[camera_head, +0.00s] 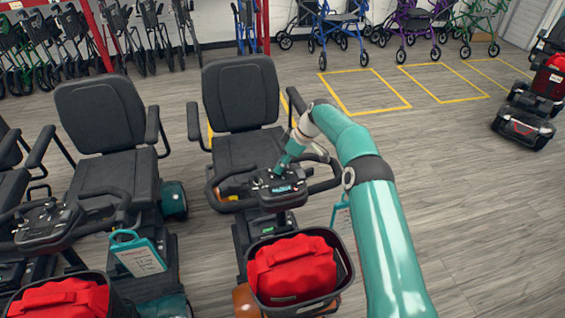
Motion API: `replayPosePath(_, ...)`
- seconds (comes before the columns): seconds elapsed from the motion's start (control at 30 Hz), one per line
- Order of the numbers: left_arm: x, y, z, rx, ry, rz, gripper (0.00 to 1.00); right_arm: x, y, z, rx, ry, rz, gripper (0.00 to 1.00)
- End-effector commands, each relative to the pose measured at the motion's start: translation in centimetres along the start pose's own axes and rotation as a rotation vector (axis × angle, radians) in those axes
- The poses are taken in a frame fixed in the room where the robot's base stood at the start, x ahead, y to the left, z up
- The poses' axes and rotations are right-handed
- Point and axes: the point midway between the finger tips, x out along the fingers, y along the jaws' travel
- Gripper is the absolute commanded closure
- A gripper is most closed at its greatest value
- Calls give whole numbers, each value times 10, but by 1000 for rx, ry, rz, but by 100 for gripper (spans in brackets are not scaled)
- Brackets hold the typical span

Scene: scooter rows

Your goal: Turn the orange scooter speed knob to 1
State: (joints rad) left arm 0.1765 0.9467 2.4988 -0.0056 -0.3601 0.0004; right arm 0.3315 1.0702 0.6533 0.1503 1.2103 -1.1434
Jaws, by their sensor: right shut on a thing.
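The orange scooter (245,300) stands in the middle, with orange body parts low at its front and a black seat (241,95) behind. Its black control console (276,190) sits between the looped handlebars. My right gripper (280,169) reaches down from the right onto the top of the console. It is shut on the speed knob, which its fingers hide. I cannot read the dial or tell which number the knob points to. My left gripper is out of view.
A black basket (346,273) with a red bag (292,268) is at the scooter's front. Another scooter (100,115) stands close on the left. Walkers (337,28) line the back wall. The floor to the right is mostly clear, with another scooter (527,120) far right.

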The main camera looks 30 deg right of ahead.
Motion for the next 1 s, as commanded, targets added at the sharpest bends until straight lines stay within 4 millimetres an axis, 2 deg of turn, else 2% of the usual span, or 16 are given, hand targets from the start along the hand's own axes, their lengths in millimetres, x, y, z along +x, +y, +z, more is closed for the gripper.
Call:
replayPosePath(0.33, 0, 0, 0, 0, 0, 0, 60, -1, 1, 1, -4, -1, 2, 100)
replayPosePath(0.37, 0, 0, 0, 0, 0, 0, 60, -1, 1, 1, -4, -1, 2, 65)
replayPosePath(0.5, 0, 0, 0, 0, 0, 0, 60, -1, 1, 1, -3, -1, 1, 42)
replayPosePath(0.83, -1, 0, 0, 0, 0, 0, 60, -2, 1, 0, -3, -1, 1, 41)
replayPosePath(1.0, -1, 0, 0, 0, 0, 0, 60, -16, 1, 0, -2, 0, 3, 41)
